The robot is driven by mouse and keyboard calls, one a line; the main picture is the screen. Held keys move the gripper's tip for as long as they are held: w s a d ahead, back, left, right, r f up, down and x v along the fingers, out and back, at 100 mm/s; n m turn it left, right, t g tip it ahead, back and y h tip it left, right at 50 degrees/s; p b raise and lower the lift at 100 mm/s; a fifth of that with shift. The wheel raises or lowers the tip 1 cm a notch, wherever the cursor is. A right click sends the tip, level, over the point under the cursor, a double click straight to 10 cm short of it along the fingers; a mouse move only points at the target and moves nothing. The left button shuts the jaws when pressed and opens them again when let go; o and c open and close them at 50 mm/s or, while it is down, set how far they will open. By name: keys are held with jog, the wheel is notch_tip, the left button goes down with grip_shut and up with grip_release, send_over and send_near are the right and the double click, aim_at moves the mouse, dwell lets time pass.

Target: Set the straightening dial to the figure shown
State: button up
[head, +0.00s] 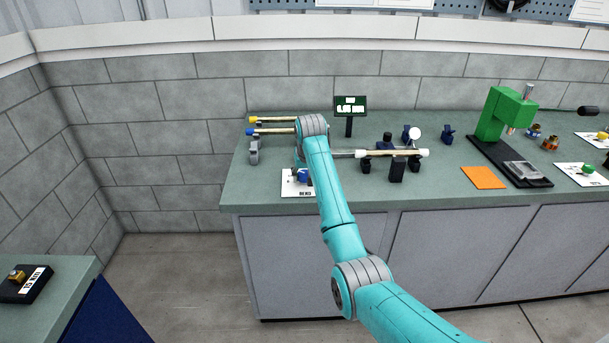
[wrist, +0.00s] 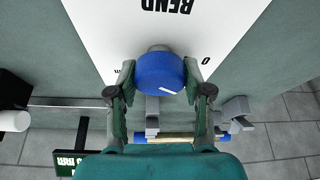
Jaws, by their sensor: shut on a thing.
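The straightening dial is a blue knob (wrist: 160,73) with a white pointer mark, on a white card (wrist: 110,28) lettered "BEND". In the wrist view a "0" stands to the right of the knob, and the pointer mark lies on its lower right part. My gripper (wrist: 160,88) is shut on the blue knob, one finger on each side. In the head view the knob (head: 303,176) and card (head: 290,187) are partly hidden behind my arm. A small dark display (head: 350,106) on a post shows a figure too small to read surely; it shows upside down in the wrist view (wrist: 70,162).
A pale rod (head: 395,153) lies across dark supports right of my arm. Yellow-ended (head: 270,120) and blue-ended (head: 265,131) rods lie at the bench's left. A green press (head: 503,112) and orange mat (head: 483,178) are farther right.

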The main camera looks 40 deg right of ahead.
jog(key=shift+m+g+h, duration=0.4)
jog(key=shift+m, duration=0.8)
jog(key=o, duration=1.1)
jog(key=shift+o, duration=0.2)
jog(key=v, duration=1.2)
